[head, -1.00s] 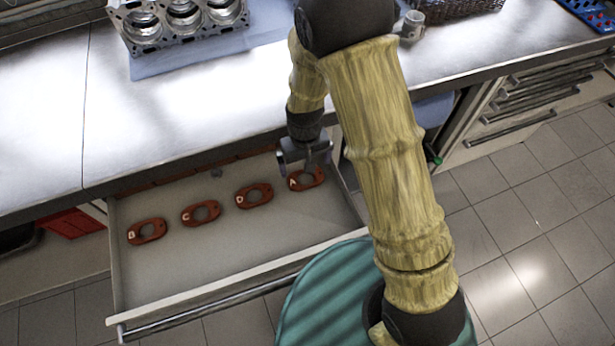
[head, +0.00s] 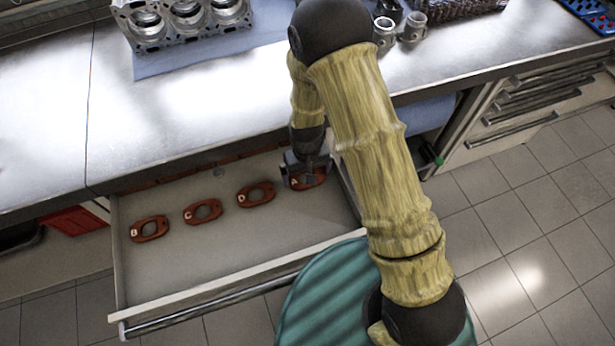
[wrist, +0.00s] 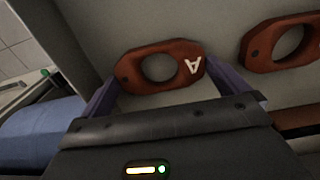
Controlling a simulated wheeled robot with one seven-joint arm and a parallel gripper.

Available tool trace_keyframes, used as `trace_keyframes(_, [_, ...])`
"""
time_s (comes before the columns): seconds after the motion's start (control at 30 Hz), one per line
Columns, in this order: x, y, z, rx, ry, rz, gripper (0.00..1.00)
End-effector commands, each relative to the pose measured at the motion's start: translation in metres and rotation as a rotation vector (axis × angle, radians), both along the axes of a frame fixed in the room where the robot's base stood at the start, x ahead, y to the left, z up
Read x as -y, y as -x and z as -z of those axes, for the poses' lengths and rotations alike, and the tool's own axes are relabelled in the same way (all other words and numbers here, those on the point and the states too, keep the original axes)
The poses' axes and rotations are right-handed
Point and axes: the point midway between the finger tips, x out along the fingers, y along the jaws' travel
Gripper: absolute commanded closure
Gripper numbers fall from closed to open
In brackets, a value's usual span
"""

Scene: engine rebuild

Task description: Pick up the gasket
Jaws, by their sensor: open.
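Several red-brown gaskets lie flat in a row in the open drawer. The gasket marked A (wrist: 190,66) is at the right end of the row, and part of it shows beneath my gripper in the head view (head: 307,184). My gripper (wrist: 158,85) is open in the wrist view, with one finger near each end of gasket A. In the head view my gripper (head: 306,178) is low in the drawer and hides part of gasket A. I cannot tell whether the fingers touch it.
The other gaskets are the nearest one (head: 256,194), a middle one (head: 203,211) and the leftmost one (head: 149,229). The drawer (head: 200,275) has walls close to my gripper on the right. An engine block (head: 180,22) sits on the metal bench above.

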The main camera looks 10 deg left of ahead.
Motion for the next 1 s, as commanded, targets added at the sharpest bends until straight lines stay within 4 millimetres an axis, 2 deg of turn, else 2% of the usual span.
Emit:
trace_keyframes(0.4, [-0.001, 0.000, 0.000, 0.001, 0.000, -0.001, 0.00])
trace_keyframes(0.43, [-0.001, 0.000, 0.000, 0.001, 0.000, -0.001, 0.02])
trace_keyframes(0.57, [-0.001, 0.000, -0.001, 0.001, 0.000, -0.001, 0.28])
trace_keyframes(0.87, [-0.001, 0.000, -0.002, 0.001, 0.000, -0.001, 0.28])
trace_keyframes(1.0, [-0.001, -0.001, -0.012, 0.005, -0.002, -0.001, 0.28])
